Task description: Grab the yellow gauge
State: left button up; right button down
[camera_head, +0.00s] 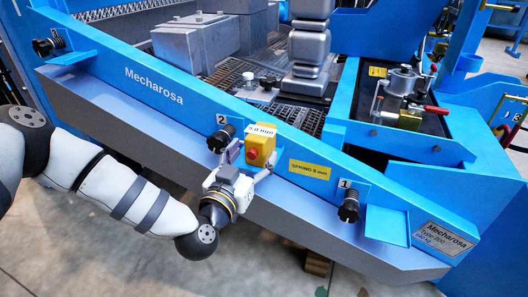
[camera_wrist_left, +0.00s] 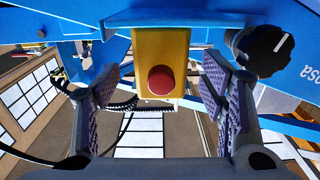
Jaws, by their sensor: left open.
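The yellow gauge (camera_head: 264,150) is a small upright box with a red button on its front and a white label on top, partly unreadable. It sits at the blue beam, right of the black knob marked 2. In the left wrist view the gauge (camera_wrist_left: 160,45) is centred, one end against a blue ledge. My left gripper (camera_head: 248,166) is close in front of it, open, one finger towards each side. In that view the purple-padded fingers (camera_wrist_left: 161,88) stand apart with the gauge ahead, between their lines; contact cannot be told. My right gripper is not in view.
The black knob 2 (camera_head: 221,138) is close left of the gauge. To the right are a yellow label (camera_head: 310,170), the black knob 1 (camera_head: 350,207) and an empty blue ledge (camera_head: 386,225). A clamp with a red handle (camera_head: 411,100) stands at right. Floor shows in front.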

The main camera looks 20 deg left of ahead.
pick_arm(q)
jog(key=w+b, duration=0.2)
jog(key=w, duration=0.3)
jog(key=shift+w+f, duration=0.15)
jog(key=shift+w, duration=0.25)
jog(key=shift+r, duration=0.25)
jog(key=shift+c, duration=0.2)
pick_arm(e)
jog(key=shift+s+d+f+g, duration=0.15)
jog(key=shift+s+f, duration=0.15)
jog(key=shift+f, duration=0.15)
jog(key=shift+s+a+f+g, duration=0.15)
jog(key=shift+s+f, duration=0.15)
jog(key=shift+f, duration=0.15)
